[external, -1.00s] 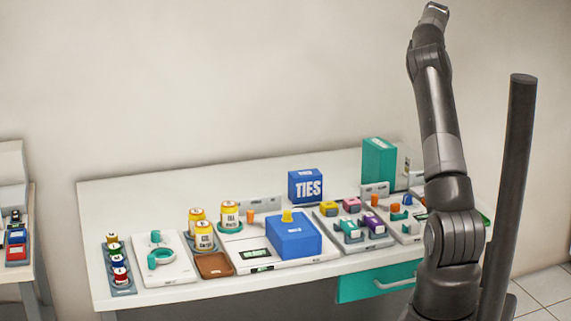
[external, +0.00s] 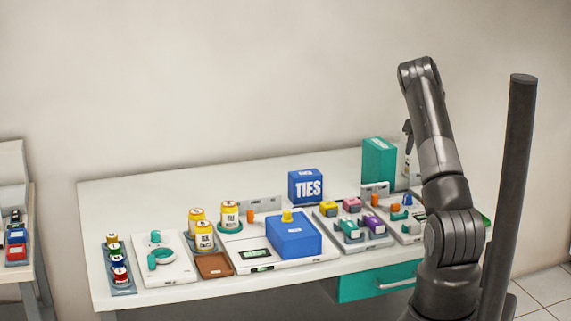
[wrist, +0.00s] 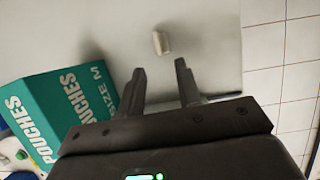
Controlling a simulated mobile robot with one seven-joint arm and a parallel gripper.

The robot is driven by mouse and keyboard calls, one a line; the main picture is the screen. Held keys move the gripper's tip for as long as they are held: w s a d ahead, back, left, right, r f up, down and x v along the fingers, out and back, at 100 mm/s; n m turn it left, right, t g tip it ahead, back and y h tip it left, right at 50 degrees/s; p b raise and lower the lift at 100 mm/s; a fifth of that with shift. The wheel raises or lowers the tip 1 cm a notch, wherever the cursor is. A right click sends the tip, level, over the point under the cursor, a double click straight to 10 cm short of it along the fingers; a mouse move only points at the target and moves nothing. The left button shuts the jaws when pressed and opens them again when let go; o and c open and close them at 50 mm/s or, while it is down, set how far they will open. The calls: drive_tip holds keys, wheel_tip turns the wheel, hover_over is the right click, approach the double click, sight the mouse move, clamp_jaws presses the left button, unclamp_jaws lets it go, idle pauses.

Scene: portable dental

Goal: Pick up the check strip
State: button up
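My gripper (wrist: 160,70) is open and empty in the wrist view, its two fingers spread apart. A small pale, rounded piece (wrist: 161,42) is just beyond the fingertips, over the light counter surface; I cannot tell whether it is the check strip. In the external view my gripper (external: 407,136) shows small and partly hidden by the arm, near the right side of the teal pouches box (external: 378,161). That box also shows at the left of the wrist view (wrist: 62,110). No thing is clearly marked as the check strip.
The white counter (external: 130,196) holds a blue TIES box (external: 306,186), a blue box with a yellow knob (external: 294,236), yellow jars (external: 229,216) and trays of small coloured parts. A tiled area (wrist: 290,70) lies past the counter edge at the right of the wrist view.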

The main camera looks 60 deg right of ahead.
sight(408, 165)
drive_tip(key=x, duration=0.8)
drive_tip(key=shift+w+d+f, duration=0.2)
drive_tip(key=shift+w+d, duration=0.05)
drive_tip(key=shift+w, duration=0.05)
drive_tip(key=shift+c, duration=0.4)
clamp_jaws()
